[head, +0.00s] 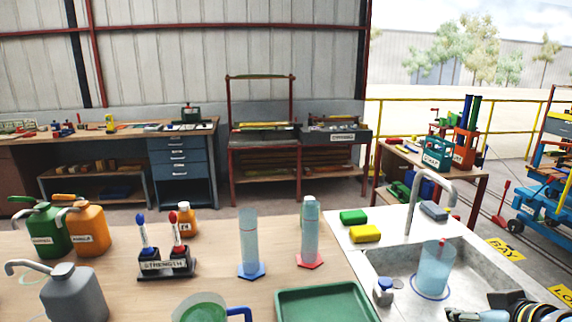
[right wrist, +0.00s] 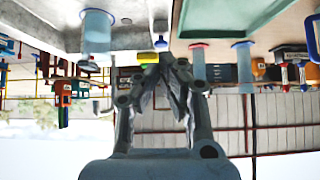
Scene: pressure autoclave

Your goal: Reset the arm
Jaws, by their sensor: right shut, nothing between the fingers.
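My right gripper (right wrist: 167,68) is shut and empty in the right wrist view, which shows the scene upside down. Part of my right arm, with its gripper (head: 490,308), shows at the bottom right of the head view, over the near right part of the sink (head: 388,262). It appears clear of the objects around it. My left arm and left gripper are not in view.
A clear blue beaker (head: 434,272) stands in the sink under the tap, with a small jar (head: 383,291) nearby. A green tray (head: 325,304), two cylinders (head: 248,240) (head: 310,235) and several bottles occupy the bench (head: 215,222). Sponges (head: 365,234) lie behind the sink.

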